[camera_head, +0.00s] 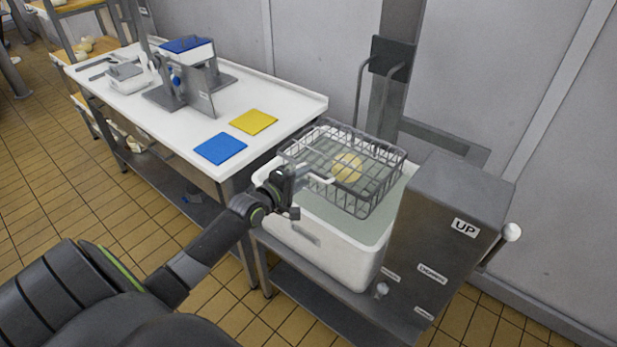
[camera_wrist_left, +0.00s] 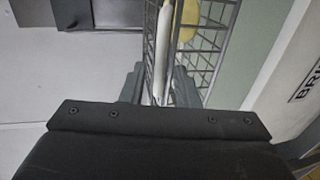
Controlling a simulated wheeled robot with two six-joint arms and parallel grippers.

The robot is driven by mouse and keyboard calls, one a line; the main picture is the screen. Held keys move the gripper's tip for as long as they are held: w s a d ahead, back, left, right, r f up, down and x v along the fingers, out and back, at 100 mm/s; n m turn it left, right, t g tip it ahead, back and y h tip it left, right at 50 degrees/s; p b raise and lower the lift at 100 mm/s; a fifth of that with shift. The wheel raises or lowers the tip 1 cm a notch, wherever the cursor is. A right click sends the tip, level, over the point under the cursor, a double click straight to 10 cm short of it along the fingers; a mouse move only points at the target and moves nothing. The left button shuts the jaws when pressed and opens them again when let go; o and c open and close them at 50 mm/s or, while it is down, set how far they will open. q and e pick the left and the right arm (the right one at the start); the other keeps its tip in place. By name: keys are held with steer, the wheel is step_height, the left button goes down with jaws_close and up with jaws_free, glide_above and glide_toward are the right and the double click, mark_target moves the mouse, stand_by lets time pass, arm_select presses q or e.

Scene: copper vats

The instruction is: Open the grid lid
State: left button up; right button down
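A wire basket with a grid lid (camera_head: 372,146) sits in the white tub of greenish liquid. The lid looks closed over a round pale-yellow piece (camera_head: 347,167) inside. A white handle (camera_head: 318,179) sticks out at the basket's near left side; it also shows in the left wrist view (camera_wrist_left: 163,45). My left gripper (camera_head: 298,187) is at this handle. In the wrist view its two fingers (camera_wrist_left: 160,88) stand apart on either side of the handle and basket wires, with no clear grip seen. My right gripper is not in view.
The white tub (camera_head: 325,248) stands on a metal stand beside a grey box with an "UP" label (camera_head: 465,228) and a white-knobbed lever (camera_head: 511,232). A white table (camera_head: 180,125) at left holds a blue mat (camera_head: 220,149), a yellow mat (camera_head: 253,122) and a metal device.

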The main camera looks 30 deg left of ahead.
mark_target(309, 174)
arm_select(q)
steer(key=shift+x, duration=1.65)
jaws_close()
